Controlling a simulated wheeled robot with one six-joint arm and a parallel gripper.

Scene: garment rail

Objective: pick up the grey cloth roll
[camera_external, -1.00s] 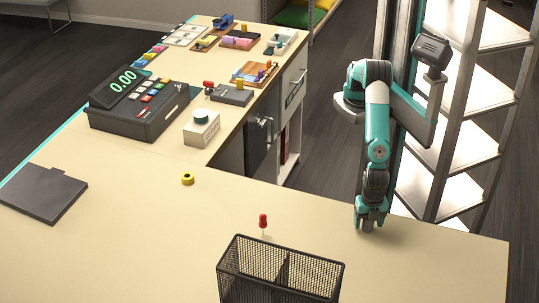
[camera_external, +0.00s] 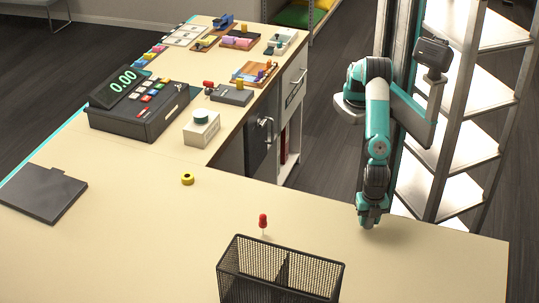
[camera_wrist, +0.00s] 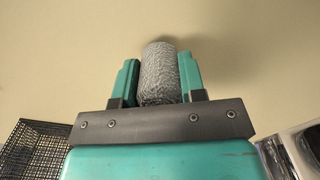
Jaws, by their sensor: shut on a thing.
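The grey cloth roll (camera_wrist: 160,72) is between the two teal fingers of my gripper (camera_wrist: 160,82) in the wrist view. It has a mottled grey, textured surface and a rounded end. My gripper is shut on it, with a finger against each side. In the external view my gripper (camera_external: 369,218) points down just above the right part of the beige counter (camera_external: 430,262). The roll cannot be made out there, hidden by the fingers.
A black mesh basket (camera_external: 280,270) stands at the front of the counter, with a red pushpin (camera_external: 263,221) behind it. A cash register (camera_external: 140,110) stands at the back. White shelves (camera_external: 460,140) rise behind my arm.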

